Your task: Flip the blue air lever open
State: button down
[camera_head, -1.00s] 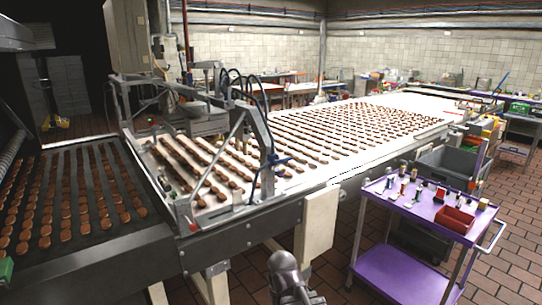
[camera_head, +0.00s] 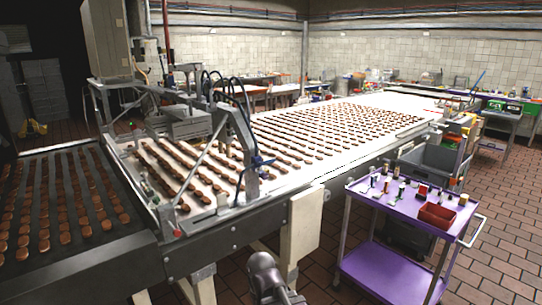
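The blue air lever (camera_head: 262,161) is a small blue piece on the side of the metal frame (camera_head: 240,135) that spans the conveyor. It is small in this view, and I cannot tell its exact position. Dark hoses loop over the top of the frame. A dark grey rounded part of my own arm shows at the bottom centre, below and well apart from the lever. My gripper's fingers are not visible.
A white conveyor (camera_head: 290,180) with many round brown biscuits runs to the back right. A dark conveyor (camera_head: 100,262) lies at left. A purple cart (camera_head: 385,270) with a red bin (camera_head: 437,215) stands at right.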

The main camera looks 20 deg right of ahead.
aim_at(272, 160)
jog(key=i, duration=0.95)
jog(key=u, duration=0.05)
